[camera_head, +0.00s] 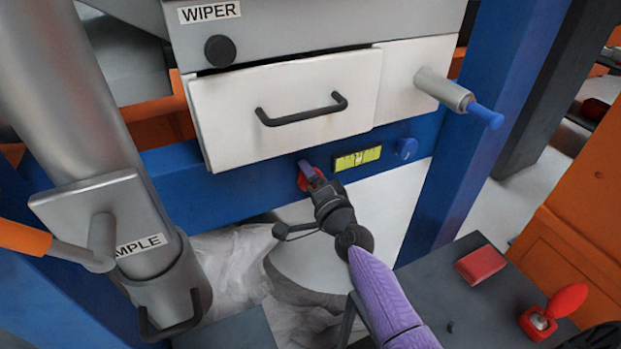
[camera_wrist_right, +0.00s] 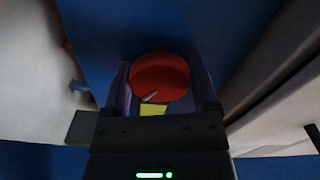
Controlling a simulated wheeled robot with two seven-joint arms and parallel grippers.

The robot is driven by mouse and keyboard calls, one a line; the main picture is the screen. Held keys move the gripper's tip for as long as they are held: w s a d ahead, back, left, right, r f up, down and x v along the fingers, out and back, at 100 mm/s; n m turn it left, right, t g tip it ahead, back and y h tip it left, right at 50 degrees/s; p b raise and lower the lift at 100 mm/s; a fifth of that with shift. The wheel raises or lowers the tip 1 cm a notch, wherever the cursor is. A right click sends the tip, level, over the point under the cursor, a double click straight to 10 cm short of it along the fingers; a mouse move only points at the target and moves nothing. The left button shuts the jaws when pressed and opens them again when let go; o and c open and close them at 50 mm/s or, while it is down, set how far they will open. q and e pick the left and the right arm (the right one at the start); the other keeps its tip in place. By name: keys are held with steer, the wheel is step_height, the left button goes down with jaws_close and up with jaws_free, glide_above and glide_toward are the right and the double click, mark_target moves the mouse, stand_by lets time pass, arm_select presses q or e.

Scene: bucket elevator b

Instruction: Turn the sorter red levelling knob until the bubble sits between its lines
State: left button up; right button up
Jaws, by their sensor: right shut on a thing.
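The red levelling knob (camera_head: 307,178) sits on the blue beam below the white drawer, partly hidden by my right gripper (camera_head: 312,174). In the right wrist view the round red knob (camera_wrist_right: 161,78) lies between the two fingers of my right gripper (camera_wrist_right: 162,88), which is shut on it. A pale pointer mark shows on the knob's face. The yellow-green level vial (camera_head: 358,158) is just right of the knob on the beam. Dark lines show on it, but the bubble's exact place is too small to tell. My left gripper is not in view.
A white drawer (camera_head: 285,108) with a black handle hangs just above the knob. A blue knob (camera_head: 406,148) is right of the vial. A blue-tipped plunger (camera_head: 486,115) sticks out at the right. A grey pipe (camera_head: 80,100) labelled SAMPLE stands left. A dark table (camera_head: 470,310) holds red items.

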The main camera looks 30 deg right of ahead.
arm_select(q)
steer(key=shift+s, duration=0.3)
arm_select(e)
steer(key=o, duration=1.1)
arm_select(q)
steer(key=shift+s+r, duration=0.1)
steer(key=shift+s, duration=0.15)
arm_select(e)
steer(key=shift+s, duration=0.15)
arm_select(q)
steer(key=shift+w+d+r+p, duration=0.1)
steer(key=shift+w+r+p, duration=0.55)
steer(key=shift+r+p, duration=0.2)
arm_select(e)
steer(key=s, duration=0.9)
steer(key=shift+s+a, duration=0.25)
steer(key=shift+s, duration=0.1)
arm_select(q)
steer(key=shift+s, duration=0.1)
